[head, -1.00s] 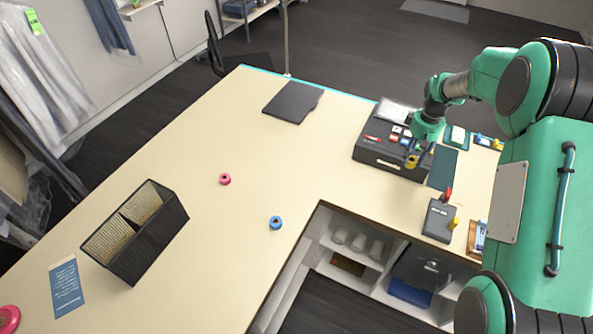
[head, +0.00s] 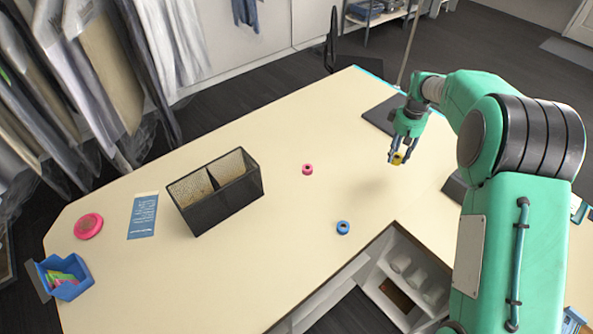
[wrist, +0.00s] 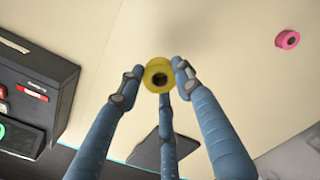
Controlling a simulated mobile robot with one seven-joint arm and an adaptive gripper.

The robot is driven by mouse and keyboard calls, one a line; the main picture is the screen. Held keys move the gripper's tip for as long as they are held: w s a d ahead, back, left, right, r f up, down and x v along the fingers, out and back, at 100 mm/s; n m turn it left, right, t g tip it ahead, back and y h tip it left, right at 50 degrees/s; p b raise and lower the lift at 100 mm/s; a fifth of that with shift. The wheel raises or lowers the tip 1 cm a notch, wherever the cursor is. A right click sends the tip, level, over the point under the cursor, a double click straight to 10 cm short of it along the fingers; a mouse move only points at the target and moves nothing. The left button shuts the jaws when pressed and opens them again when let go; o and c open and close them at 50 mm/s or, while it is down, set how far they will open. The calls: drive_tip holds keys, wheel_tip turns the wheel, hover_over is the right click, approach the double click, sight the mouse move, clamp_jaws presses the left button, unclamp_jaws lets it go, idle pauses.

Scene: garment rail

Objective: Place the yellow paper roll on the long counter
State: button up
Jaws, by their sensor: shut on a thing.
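The yellow paper roll (head: 397,159) is held between the fingertips of my gripper (head: 400,156), which is shut on it. In the wrist view the yellow roll (wrist: 158,75) sits between the blue-grey fingers, its dark centre hole facing the camera. My gripper is over the right part of the long cream counter (head: 270,280), and the roll looks raised above the surface. A faint shadow lies on the counter to the left of it.
A pink roll (head: 307,169) and a blue roll (head: 343,227) lie on the counter. A black mesh box (head: 225,203), a blue leaflet (head: 142,215), a pink disc (head: 88,226) and a blue bin (head: 68,287) are further left.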

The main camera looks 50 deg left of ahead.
drive_tip(key=s+a+n+b, duration=0.2)
drive_tip(key=s+a+n, duration=0.3)
drive_tip(key=s+a, duration=2.8)
drive_tip(key=f, duration=0.5)
drive_tip(key=shift+s+a+f, duration=0.15)
drive_tip(key=shift+s+a, duration=0.05)
drive_tip(key=shift+a, duration=0.05)
drive_tip(key=shift+f, duration=0.1)
drive_tip(key=shift+f+p, duration=0.3)
drive_tip(key=shift+f, duration=2.75)
drive_tip(key=shift+f, duration=1.85)
drive_tip(key=shift+f, duration=0.15)
